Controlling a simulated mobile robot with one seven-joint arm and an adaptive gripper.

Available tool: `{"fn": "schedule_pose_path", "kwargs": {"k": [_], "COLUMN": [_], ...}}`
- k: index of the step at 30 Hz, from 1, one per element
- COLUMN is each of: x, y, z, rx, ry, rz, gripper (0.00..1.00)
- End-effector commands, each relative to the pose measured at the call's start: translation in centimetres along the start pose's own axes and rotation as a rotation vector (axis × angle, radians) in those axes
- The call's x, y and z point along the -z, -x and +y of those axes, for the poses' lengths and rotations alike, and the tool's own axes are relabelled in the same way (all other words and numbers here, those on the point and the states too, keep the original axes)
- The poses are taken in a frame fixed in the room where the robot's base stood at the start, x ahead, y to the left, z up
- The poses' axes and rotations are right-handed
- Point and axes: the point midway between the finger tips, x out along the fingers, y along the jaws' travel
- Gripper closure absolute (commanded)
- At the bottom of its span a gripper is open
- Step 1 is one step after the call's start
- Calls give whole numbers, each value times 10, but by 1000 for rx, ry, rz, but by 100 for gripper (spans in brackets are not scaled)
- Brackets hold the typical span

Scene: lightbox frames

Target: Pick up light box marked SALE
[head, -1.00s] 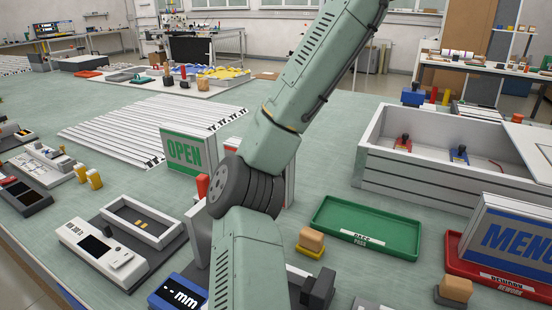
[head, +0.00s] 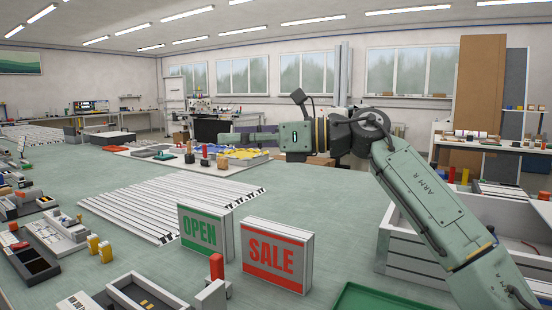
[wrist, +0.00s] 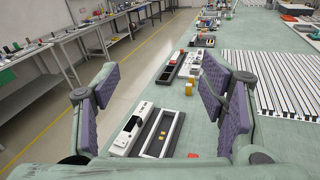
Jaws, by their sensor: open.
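The light box marked SALE (head: 278,256) stands upright on the green table in the head view, with red bands and red letters on a white face. The light box marked OPEN (head: 206,234) stands upright just left of it, with green bands. My gripper (head: 228,139) is raised well above the table, behind and above the boxes in the picture, and points left. In the wrist view my gripper (wrist: 160,88) shows its purple pads wide apart with nothing between them. The SALE box is not seen in the wrist view.
A red-topped post (head: 217,267) stands in front of the OPEN box. A green tray (head: 375,298) lies at the bottom edge, and a grey crate (head: 388,250) stands at right behind my arm. White slats (head: 165,210) cover the table at left. Devices line the left edge.

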Motion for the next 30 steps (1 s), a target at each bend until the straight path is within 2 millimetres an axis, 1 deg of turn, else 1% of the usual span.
{"fn": "schedule_pose_path", "kwargs": {"k": [1,2,3,5,6,9,12,14,16,21,24,30], "x": [33,52,76,109,128,167,191,198,202,209,213,217], "y": [21,32,48,71,86,117,136,141,138,113,101,88], "z": [-30,-45,-63,-84,-95,-114,-123,-126,-130,-139,-144,-148], "rx": [80,120,168,229,263,325,358,368,371,369,370,370], "ry": [3,9,15,22,25,30,31,31,32,31,32,32], "rz": [46,74,111,163,193,256,294,306,313,313,312,312], "gripper": [35,35,35,35,35,35,35,35,35,35,35,35]}}
